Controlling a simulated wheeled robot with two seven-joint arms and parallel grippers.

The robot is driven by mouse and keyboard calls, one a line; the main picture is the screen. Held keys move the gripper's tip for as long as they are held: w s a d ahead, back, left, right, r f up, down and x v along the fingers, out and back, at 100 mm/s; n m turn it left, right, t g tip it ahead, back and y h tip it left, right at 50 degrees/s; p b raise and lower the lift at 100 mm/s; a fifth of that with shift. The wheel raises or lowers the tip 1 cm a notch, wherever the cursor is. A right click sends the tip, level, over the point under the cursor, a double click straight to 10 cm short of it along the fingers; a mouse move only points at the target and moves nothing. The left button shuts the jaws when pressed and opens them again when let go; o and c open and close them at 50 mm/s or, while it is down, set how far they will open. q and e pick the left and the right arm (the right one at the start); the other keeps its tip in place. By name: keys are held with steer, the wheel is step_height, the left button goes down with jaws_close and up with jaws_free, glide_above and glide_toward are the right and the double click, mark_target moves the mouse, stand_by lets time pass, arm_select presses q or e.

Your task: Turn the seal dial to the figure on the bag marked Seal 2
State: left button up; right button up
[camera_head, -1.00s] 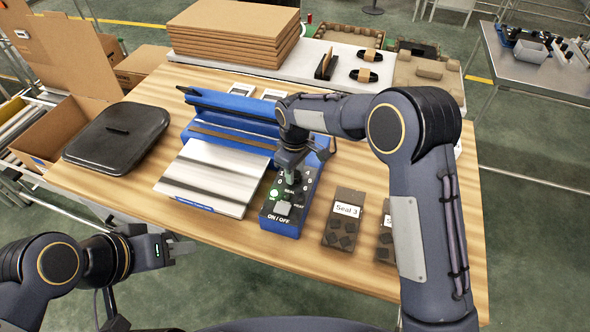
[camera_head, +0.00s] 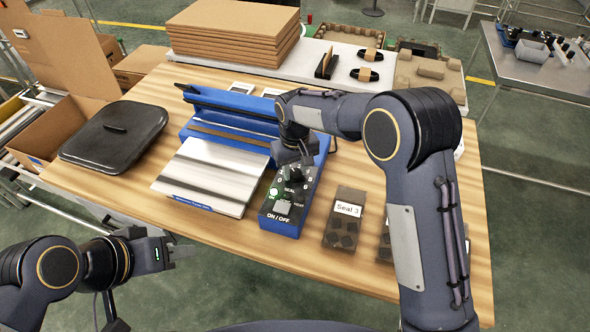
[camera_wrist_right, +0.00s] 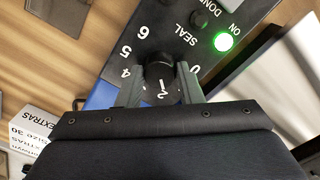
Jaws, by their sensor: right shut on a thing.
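The black seal dial (camera_wrist_right: 158,70) is on the control panel (camera_head: 284,222) of the blue sealer, with figures 4, 5, 6 and 0 readable around it. My right gripper (camera_wrist_right: 160,88) is shut on the dial, a finger on each side. A white mark shows on the dial's near face; which figure it points to I cannot tell. In the head view the dial (camera_head: 294,174) is partly covered by my gripper. One dark bag reads "Seal 3" (camera_head: 345,216). Another bag (camera_head: 384,246) is mostly behind my right arm, its label hidden. My left gripper (camera_head: 182,252) hangs off the table's front edge, its jaw opening unclear.
A green light (camera_wrist_right: 222,42) glows by "ON" on the panel. The sealer's silver plate (camera_head: 210,178) lies left of the panel. A black lidded tray (camera_head: 115,135) is on the left of the wooden table (camera_head: 160,75). Cardboard sheets (camera_head: 232,30) are stacked behind.

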mark_target(295, 172)
steer(key=shift+m, duration=0.9)
steer(key=o, duration=1)
steer(key=shift+c, duration=0.2)
steer(key=shift+r+b, duration=0.5)
steer(key=shift+r, duration=3.45)
